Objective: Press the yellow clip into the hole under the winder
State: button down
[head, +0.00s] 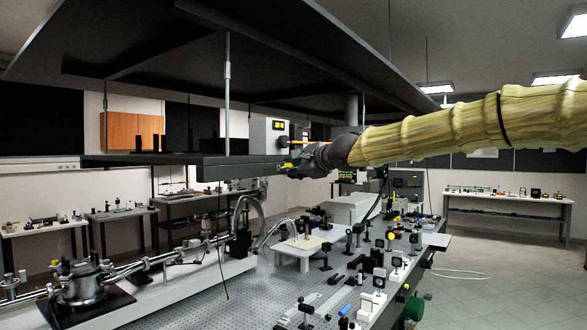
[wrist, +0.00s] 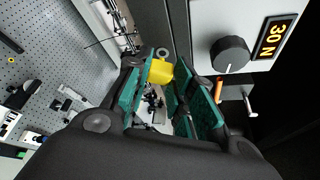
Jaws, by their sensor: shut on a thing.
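The yellow clip (wrist: 160,72) is between the tips of my gripper's green-padded fingers (wrist: 165,90) in the wrist view. My gripper is shut on it. A small grey ring shows just beyond the clip. To the right is a light grey box front (wrist: 215,20) with a black knob (wrist: 230,55) and a display reading 30 N. An orange lever (wrist: 219,90) and a pale handle (wrist: 248,98) are below the knob. I cannot tell which part is the winder, and the hole is not visible. In the head view, my gripper (head: 287,166) is at the shelf's right end, beside the grey box (head: 268,136).
The dark shelf (head: 200,160) hangs over the perforated optics table (head: 240,290), which carries many mounts and posts. Open floor (head: 500,270) lies on the right.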

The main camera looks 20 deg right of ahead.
jog(key=shift+w+a, duration=0.75)
jog(key=shift+w, duration=0.25)
dwell(0.8)
jog(key=c, duration=1.1)
grip_release()
jog(key=shift+w, duration=0.1)
jog(key=shift+c, duration=0.2)
jog(key=shift+s, duration=0.2)
jog(key=d+p+v, duration=0.1)
jog(key=v, duration=1.4)
jog(key=shift+d+f+p, duration=0.35)
